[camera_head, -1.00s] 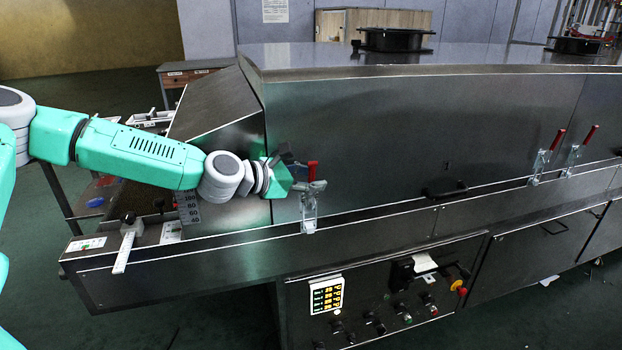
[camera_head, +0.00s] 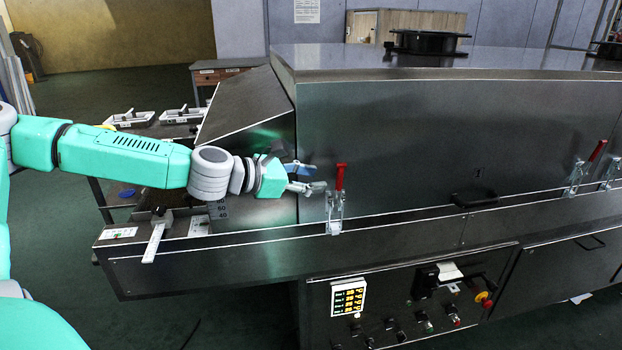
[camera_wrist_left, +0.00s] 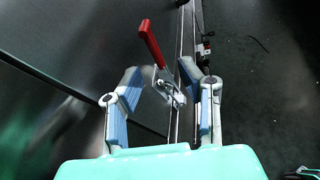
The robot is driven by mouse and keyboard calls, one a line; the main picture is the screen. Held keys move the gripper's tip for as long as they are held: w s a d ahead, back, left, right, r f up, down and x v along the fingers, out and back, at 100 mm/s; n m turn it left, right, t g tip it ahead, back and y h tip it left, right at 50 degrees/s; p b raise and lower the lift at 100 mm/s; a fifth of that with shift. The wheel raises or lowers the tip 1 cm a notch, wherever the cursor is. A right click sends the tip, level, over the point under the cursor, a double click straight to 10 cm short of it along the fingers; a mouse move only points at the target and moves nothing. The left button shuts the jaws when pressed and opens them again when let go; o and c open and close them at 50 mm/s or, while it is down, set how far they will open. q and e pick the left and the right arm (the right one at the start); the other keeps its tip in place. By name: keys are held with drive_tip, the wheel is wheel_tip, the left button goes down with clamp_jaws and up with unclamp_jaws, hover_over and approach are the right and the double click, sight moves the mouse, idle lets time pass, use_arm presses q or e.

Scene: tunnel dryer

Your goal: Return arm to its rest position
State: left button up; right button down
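My left arm (camera_head: 125,158) reaches in from the left across the end of the steel dryer. Its left gripper (camera_head: 318,179) is open and empty, just left of a toggle clamp with a red handle (camera_head: 340,177) that stands upright. In the left wrist view the two fingers of the left gripper (camera_wrist_left: 160,76) are spread apart. The clamp's red handle (camera_wrist_left: 151,44) and metal linkage (camera_wrist_left: 170,88) show ahead and between the fingers, and I see no grip on them. My right gripper is not in view.
The steel dryer (camera_head: 420,140) fills the middle and right, with more red-handled clamps (camera_head: 597,150) at right. A black pull handle (camera_head: 474,198) sticks out from its front. A control panel (camera_head: 410,300) is below. Trays (camera_head: 180,115) lie behind my arm. Open floor lies at lower left.

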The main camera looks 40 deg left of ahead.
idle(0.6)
use_arm(q)
drive_tip(key=s+d+f+m+g+y, duration=0.1)
drive_tip(key=s+d+f+m+g, duration=0.25)
drive_tip(key=f, duration=0.35)
drive_tip(key=s+d+f+m+g+y, duration=0.1)
drive_tip(key=s+d+f+m+g, duration=0.1)
drive_tip(key=s+f+m, duration=0.3)
drive_tip(key=s+d+f+m+g+y, duration=0.1)
drive_tip(key=s+d+f+m+g, duration=0.15)
drive_tip(key=f+m, duration=0.4)
drive_tip(key=s+d+f+m+g+y, duration=0.1)
drive_tip(key=s+f+m+g, duration=0.1)
drive_tip(key=s+f+m, duration=0.5)
drive_tip(key=s+d+f+m+g+y, duration=0.2)
drive_tip(key=s+f+m, duration=0.4)
drive_tip(key=s, duration=0.8)
drive_tip(key=shift+f+m+g, duration=0.4)
drive_tip(key=shift+f, duration=0.1)
